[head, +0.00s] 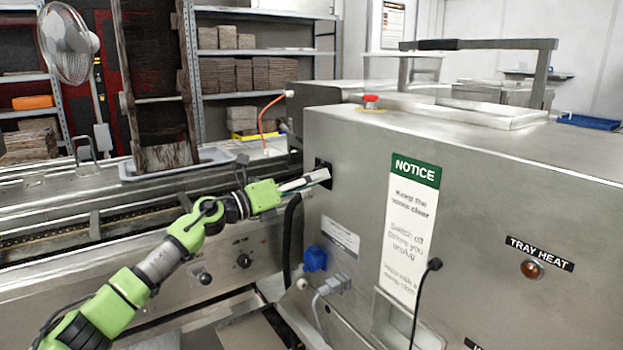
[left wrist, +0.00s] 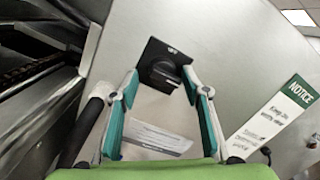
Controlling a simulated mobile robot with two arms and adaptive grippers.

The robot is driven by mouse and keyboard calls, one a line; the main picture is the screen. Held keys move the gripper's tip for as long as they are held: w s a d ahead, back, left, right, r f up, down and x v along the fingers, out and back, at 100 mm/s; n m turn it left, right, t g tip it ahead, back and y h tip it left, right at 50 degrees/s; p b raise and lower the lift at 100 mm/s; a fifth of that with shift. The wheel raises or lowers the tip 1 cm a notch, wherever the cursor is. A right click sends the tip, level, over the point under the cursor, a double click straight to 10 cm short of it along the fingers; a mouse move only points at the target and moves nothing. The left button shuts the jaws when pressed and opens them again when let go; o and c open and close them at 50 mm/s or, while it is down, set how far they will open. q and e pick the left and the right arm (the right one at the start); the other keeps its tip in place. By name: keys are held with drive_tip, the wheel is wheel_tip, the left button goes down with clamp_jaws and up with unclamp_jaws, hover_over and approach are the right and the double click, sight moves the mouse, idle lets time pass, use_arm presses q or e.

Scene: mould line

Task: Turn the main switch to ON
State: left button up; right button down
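The main switch is a black rotary knob (left wrist: 164,73) on a square black plate, set in the steel side of the machine. In the head view its black plate (head: 321,163) shows partly behind my left gripper (head: 318,177). In the left wrist view my left gripper (left wrist: 160,76) is open, one finger on each side of the knob, with a gap between. The fingertips are close to the plate; whether they touch the knob I cannot tell. The knob's marking is too small to read. My right gripper is not in view.
Below the switch are a white label (head: 340,238), a blue plug (head: 315,258) and a grey plug (head: 335,285) with a cable. A NOTICE sign (head: 411,230) and a TRAY HEAT lamp (head: 531,269) are to the right. A red button (head: 371,99) is on top.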

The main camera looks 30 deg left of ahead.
use_arm(q)
drive_tip(key=shift+a+r, duration=0.1)
drive_tip(key=shift+s, duration=0.1)
drive_tip(key=v, duration=1.1)
drive_tip(key=shift+s, duration=0.4)
drive_tip(key=shift+a, duration=0.15)
idle(0.3)
